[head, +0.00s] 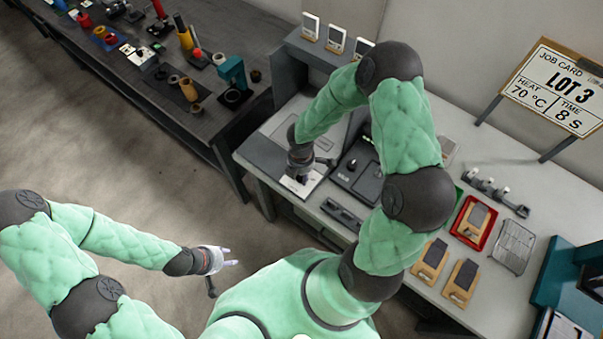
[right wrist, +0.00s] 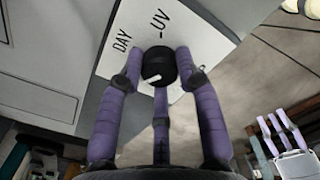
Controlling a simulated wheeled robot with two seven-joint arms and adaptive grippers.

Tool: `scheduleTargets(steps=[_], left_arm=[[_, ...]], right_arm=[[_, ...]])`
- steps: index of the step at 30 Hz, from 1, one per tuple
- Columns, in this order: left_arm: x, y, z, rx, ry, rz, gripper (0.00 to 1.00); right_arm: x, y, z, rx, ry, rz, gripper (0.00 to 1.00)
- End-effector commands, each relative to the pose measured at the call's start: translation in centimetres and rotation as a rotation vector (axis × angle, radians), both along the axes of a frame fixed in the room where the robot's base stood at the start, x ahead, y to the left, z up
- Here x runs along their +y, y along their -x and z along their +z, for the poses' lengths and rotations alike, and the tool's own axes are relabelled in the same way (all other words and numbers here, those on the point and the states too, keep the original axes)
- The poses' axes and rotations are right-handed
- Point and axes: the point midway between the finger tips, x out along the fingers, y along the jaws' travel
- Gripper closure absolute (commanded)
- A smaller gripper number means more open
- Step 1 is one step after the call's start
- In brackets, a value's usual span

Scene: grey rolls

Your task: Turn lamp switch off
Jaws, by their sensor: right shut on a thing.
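The lamp switch is a round black knob (right wrist: 160,64) on a white plate (right wrist: 205,40) marked "DAY" and "UV", seen in the right wrist view. A small white mark shows on the knob; I cannot tell which label it points at. My right gripper (right wrist: 162,82) has its purple fingers around the knob and is shut on it. In the head view my right gripper (head: 300,172) is over the plate (head: 303,184) at the bench's left front corner, and the knob is hidden there. My left gripper (head: 232,257) is open and empty, over the floor away from the bench.
The bench holds a black tray (head: 360,170), a red tray (head: 474,222), wooden blocks (head: 461,281) and a wire rack (head: 513,246). A job card (head: 558,87) reading "LOT 3" stands behind. A dark table (head: 130,75) with parts is at the left. Open floor lies between.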

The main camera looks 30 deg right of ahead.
Motion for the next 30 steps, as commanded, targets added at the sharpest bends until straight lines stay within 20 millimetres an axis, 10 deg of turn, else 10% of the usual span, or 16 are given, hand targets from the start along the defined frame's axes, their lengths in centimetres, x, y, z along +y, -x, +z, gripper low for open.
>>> scheduleTargets(steps=[7, 8, 10, 22, 30], left_arm=[[0.0, 0.0, 0.0, 0.0, 0.0, 0.0, 0.6], [0.0, 0.0, 0.0, 0.0, 0.0, 0.0, 0.6], [0.0, 0.0, 0.0, 0.0, 0.0, 0.0, 0.6], [0.0, 0.0, 0.0, 0.0, 0.0, 0.0, 0.6], [0.0, 0.0, 0.0, 0.0, 0.0, 0.0, 0.6]], right_arm=[[0.2, -0.4, 0.2, -0.011, -0.004, 0.0, 0.98], [0.2, -0.4, 0.2, -0.01, -0.004, 0.0, 0.57], [0.2, -0.3, 0.1, -0.009, -0.003, 0.0, 0.42], [0.1, -0.1, 0.4, -0.003, -0.002, -0.001, 0.42], [0.1, -0.2, 4.7, -0.008, 0.0, -0.001, 0.42]])
